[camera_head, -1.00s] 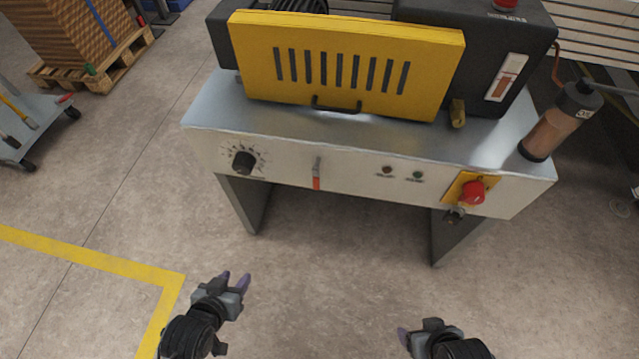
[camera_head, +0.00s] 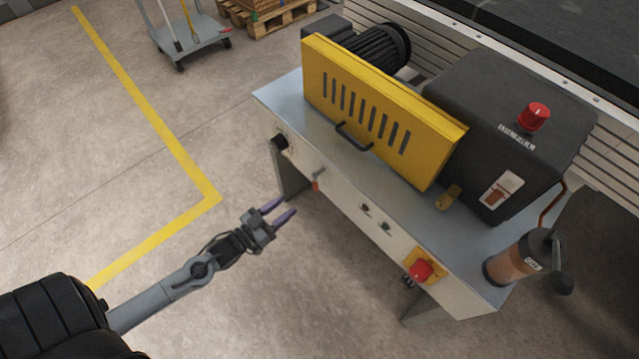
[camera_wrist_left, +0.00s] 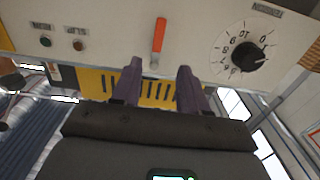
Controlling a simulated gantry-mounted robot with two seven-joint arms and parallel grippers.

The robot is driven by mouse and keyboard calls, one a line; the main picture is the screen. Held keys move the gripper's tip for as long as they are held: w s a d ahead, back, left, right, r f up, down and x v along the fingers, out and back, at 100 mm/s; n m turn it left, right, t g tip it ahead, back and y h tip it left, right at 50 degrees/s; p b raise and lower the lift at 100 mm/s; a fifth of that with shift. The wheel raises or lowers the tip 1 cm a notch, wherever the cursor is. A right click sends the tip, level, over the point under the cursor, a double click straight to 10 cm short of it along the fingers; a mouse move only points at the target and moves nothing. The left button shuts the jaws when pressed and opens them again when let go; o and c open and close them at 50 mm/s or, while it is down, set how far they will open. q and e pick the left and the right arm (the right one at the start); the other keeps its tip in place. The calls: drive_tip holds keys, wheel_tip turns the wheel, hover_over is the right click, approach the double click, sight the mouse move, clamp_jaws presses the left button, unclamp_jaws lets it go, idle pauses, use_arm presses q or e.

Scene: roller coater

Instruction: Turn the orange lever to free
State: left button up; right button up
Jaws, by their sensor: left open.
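The orange lever (camera_head: 316,184) is a small handle on the pale front panel of the roller coater, hanging down from its pivot below the machine's edge. In the left wrist view, which looks upside down, the lever (camera_wrist_left: 158,36) stands just beyond the fingertips, nearly in line with the gap between them. My left gripper (camera_head: 282,208) is open and empty, its purple fingers pointing at the panel from a short distance. Its fingers also show in the left wrist view (camera_wrist_left: 160,70), apart from the lever. My right gripper is not in view.
A black dial knob (camera_head: 280,143) is left of the lever. Two small buttons (camera_head: 375,217) and a red stop knob (camera_head: 420,270) are to its right. A yellow slotted guard (camera_head: 375,110) stands above. The floor before the panel is clear.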

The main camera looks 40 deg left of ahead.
sight(314, 186)
use_arm(q)
drive_tip(key=w+b, duration=0.1)
drive_tip(key=w, duration=0.1)
drive_tip(key=w+d, duration=0.1)
drive_tip(key=w+b, duration=0.1)
drive_tip(key=w, duration=0.1)
drive_tip(key=shift+w+d+f+b, duration=0.1)
drive_tip(key=shift+w+d+b, duration=0.2)
drive_tip(key=shift+w+d, duration=0.1)
drive_tip(key=w+b, duration=0.1)
drive_tip(key=w, duration=0.3)
drive_tip(key=shift+a+b, duration=0.1)
drive_tip(key=shift+b, duration=0.25)
drive_tip(key=shift+w+d, duration=0.3)
drive_tip(key=shift+w, duration=0.1)
drive_tip(key=shift+r, duration=0.2)
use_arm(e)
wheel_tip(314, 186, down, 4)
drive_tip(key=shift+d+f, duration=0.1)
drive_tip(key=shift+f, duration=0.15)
use_arm(q)
drive_tip(key=shift+a, duration=0.15)
drive_tip(key=shift+c, duration=0.6)
clamp_jaws()
